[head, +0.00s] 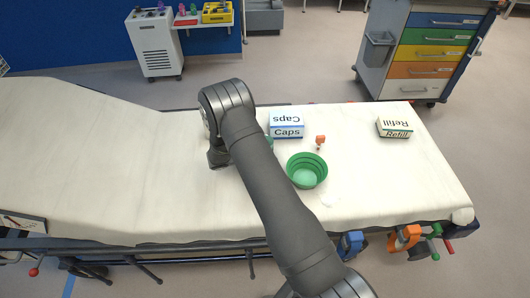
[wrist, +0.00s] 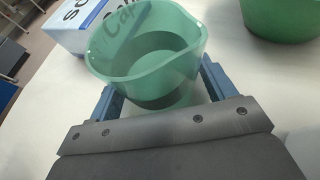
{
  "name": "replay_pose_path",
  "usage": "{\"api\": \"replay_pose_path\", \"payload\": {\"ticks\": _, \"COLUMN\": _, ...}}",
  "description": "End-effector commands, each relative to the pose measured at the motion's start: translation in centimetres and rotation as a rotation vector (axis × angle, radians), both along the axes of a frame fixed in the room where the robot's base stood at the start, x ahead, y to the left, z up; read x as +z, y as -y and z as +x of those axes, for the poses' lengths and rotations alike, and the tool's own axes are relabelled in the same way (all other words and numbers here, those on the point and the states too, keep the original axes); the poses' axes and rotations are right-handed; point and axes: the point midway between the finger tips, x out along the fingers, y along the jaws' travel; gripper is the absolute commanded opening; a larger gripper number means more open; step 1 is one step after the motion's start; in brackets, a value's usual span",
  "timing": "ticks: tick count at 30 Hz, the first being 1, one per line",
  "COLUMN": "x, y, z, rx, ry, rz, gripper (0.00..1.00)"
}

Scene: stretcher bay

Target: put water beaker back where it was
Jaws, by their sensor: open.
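The water beaker (wrist: 145,65), a translucent green cup with a pouring lip, is between the blue fingers of my gripper (wrist: 160,96) in the wrist view. The fingers are open on either side of it. Its lower part is partly hidden by the gripper, and I cannot tell whether the fingers touch it. In the head view my arm hides nearly all of the beaker; only a sliver of green (head: 269,143) shows beside the arm, just below the Caps box.
The white-and-blue Caps box (head: 287,124) stands behind the beaker. A green bowl (head: 307,170) is to the right. A small orange-topped item (head: 320,141) and a Refill box (head: 395,127) stand further right on the white stretcher (head: 420,185).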

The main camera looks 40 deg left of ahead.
Motion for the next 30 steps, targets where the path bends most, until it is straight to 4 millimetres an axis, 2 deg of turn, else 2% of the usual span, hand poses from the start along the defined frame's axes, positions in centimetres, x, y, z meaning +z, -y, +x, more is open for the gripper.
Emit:
{"api": "replay_pose_path", "payload": {"ticks": 2, "x": 0.4, "y": -0.1, "z": -0.1, "rx": 0.001, "ry": 0.0, "rz": 0.0, "gripper": 0.77}}
{"api": "replay_pose_path", "payload": {"ticks": 5, "x": 0.9, "y": -0.6, "z": -1.4, "rx": 0.003, "ry": 0.0, "rz": 0.001, "gripper": 0.77}}
{"api": "replay_pose_path", "payload": {"ticks": 12, "x": 2.9, "y": -2.2, "z": -6.0, "rx": 0.004, "ry": 0.001, "rz": 0.001, "gripper": 0.77}}
{"api": "replay_pose_path", "payload": {"ticks": 18, "x": 4.2, "y": -3.2, "z": -9.0, "rx": 0.001, "ry": 0.001, "rz": 0.002, "gripper": 0.77}}
{"api": "replay_pose_path", "payload": {"ticks": 24, "x": 4.8, "y": -3.6, "z": -10.3, "rx": 0.0, "ry": 0.001, "rz": 0.0, "gripper": 0.77}}
{"api": "replay_pose_path", "payload": {"ticks": 30, "x": 4.9, "y": -3.6, "z": -10.4, "rx": 0.0, "ry": 0.001, "rz": 0.0, "gripper": 0.77}}
